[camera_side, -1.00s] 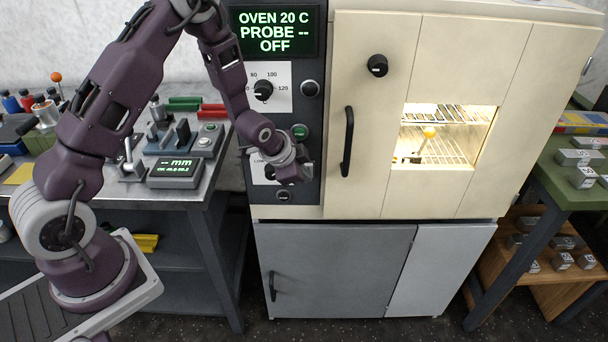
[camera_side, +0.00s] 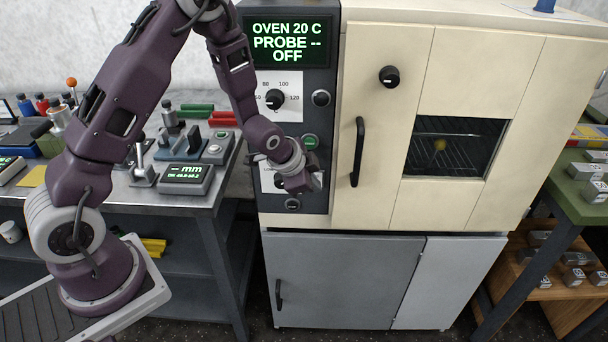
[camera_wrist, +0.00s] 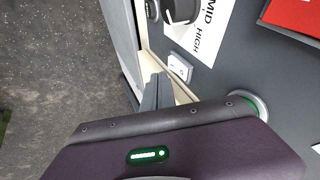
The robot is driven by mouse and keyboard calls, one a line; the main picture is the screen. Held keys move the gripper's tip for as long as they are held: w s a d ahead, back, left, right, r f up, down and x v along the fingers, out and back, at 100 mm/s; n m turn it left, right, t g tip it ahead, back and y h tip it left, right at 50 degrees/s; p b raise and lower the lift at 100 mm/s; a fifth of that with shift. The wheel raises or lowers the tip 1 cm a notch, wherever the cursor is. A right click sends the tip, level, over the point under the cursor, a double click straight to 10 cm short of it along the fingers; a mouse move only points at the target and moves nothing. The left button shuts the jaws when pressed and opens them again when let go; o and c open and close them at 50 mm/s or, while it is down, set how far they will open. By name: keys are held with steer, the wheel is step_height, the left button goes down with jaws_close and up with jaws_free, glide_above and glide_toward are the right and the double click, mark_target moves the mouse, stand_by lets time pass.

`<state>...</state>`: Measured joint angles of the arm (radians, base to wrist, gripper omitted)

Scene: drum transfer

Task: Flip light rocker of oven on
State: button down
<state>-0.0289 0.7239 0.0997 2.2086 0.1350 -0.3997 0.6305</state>
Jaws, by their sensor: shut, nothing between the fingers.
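The cream oven (camera_side: 380,120) stands at the centre, its door closed. Its window (camera_side: 470,165) is dark, with a rack and a yellowish ball dimly visible inside. My gripper (camera_side: 316,184) is at the lower right of the dark control panel (camera_side: 310,108). In the wrist view my gripper (camera_wrist: 157,90) has its fingers shut and empty. The small white rocker (camera_wrist: 180,67) sits on the panel just beyond the fingertips, close to the panel's edge. I cannot tell whether the fingers touch it. In the side view my gripper hides the rocker.
The display (camera_side: 289,40) reads OVEN 20 C, PROBE --, OFF. A black knob (camera_wrist: 182,8) with MID and HIGH marks is near the rocker. A green-lit button (camera_side: 310,141) is above my gripper. The black door handle (camera_side: 357,152) projects to its right.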

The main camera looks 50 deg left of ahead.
steer(key=d+v, duration=0.1)
steer(key=v, duration=1)
steer(key=shift+s+f, duration=0.3)
steer(key=a+x, duration=0.2)
steer(key=x, duration=1.1)
steer(key=shift+w+a+r, duration=0.2)
steer(key=shift+w+r, duration=0.15)
steer(key=shift+w, duration=0.05)
